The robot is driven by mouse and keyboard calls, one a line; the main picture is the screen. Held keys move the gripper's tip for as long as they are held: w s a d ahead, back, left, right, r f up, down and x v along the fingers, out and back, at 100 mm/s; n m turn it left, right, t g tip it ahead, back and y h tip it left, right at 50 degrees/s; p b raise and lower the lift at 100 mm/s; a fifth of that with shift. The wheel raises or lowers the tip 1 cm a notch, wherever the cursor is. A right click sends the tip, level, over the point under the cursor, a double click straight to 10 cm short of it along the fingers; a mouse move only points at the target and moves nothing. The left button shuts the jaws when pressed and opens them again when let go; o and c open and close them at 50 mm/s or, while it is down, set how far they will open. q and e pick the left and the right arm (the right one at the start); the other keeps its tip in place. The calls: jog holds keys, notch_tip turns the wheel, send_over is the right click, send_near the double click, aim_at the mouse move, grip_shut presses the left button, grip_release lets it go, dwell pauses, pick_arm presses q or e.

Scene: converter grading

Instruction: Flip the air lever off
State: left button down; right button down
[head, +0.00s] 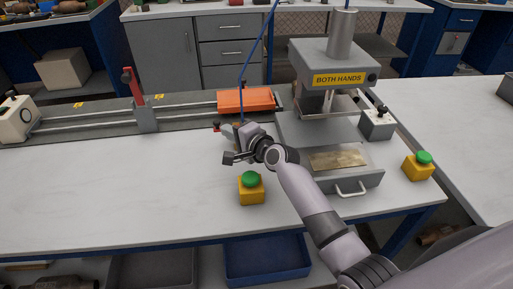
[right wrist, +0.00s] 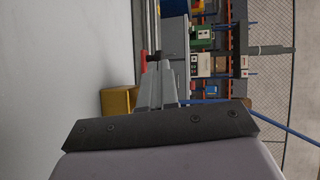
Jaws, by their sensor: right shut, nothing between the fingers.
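A small red lever (head: 217,127) shows at the left side of a grey fitting (head: 228,130), near the foot of the blue air hose (head: 242,90). The fitting is partly hidden behind my right wrist. My right gripper (head: 229,158) is shut and empty, in front of the fitting and a little below the lever in the picture; I see no clear contact. In the right wrist view, its grey fingers (right wrist: 158,85) are together. A red part (right wrist: 144,62) shows beyond their tips; I cannot tell which part it is. My left gripper is not in view.
A yellow box with a green button (head: 251,188) stands just in front of my gripper, another (head: 419,165) at the right. The press (head: 335,75) stands right of the gripper. A rail with a red-handled post (head: 145,115) runs behind. The table's left front is clear.

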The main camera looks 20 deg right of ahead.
jog(key=a+v, duration=0.1)
jog(key=v, duration=0.9)
jog(key=shift+s+p, duration=0.25)
jog(key=shift+p, duration=0.2)
jog(key=shift+f, duration=0.15)
